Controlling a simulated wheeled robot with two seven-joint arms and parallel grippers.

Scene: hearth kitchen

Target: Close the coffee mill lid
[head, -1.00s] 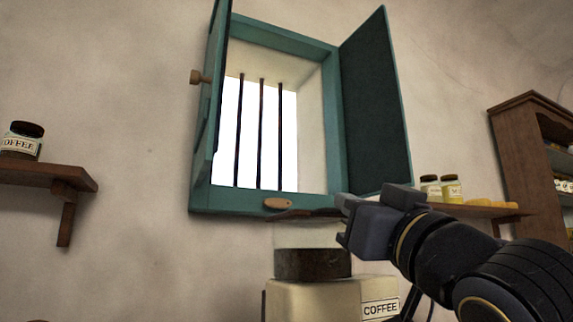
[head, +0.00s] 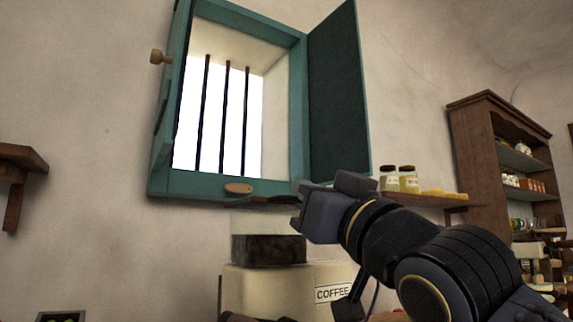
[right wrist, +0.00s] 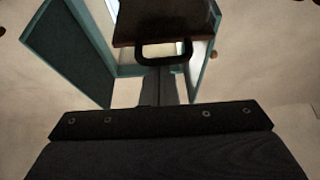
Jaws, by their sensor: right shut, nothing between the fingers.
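The coffee mill (head: 275,288) stands low in the head view, a cream body with a COFFEE label and a dark brown collar (head: 268,250). A pale, see-through hopper (head: 265,222) rises above the collar. A thin dark piece (head: 268,200) at its top looks like the lid, seen nearly edge-on; its exact angle is unclear. My right gripper (head: 299,207) is shut and empty, at the right end of this piece; contact cannot be told. In the right wrist view, the shut fingers (right wrist: 162,88) point toward a brown slab with a black loop (right wrist: 165,50). My left gripper is out of view.
A teal window frame (head: 210,186) with bars and open shutters is behind the mill. A small wooden oval (head: 238,188) shows at its lower edge. A shelf with jars (head: 408,180) and a brown cabinet (head: 478,150) stand right. Bare wall (head: 95,140) lies left.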

